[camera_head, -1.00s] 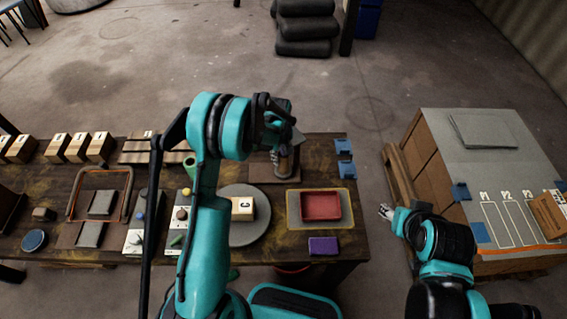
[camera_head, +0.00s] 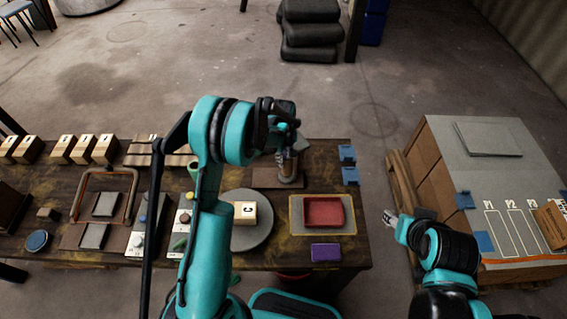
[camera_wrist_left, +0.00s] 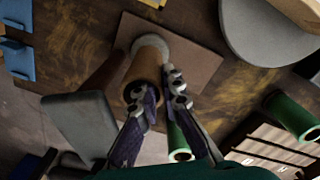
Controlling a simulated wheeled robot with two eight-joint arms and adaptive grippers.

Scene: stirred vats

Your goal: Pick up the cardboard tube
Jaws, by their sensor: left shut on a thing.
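The brown cardboard tube (camera_wrist_left: 150,66) stands upright with its lower end in a pale grey ring on a square brown board (camera_wrist_left: 188,52). It also shows in the head view (camera_head: 289,167), partly covered by my gripper. My left gripper (camera_wrist_left: 160,88) is shut on the upper end of the tube, with a finger on each side in the left wrist view. In the head view the left gripper (camera_head: 290,148) reaches over the bench to the tube. My right gripper (camera_head: 391,218) hangs right of the bench, away from the tube; its finger gap is too small to tell.
A round grey disc (camera_head: 257,240) carries a lettered block (camera_head: 245,213). A red tray (camera_head: 323,211) and a purple block (camera_head: 326,252) lie to its right. Green tubes (camera_wrist_left: 181,148) stand near the gripper. Blue brackets (camera_head: 348,153) sit at the bench's right edge.

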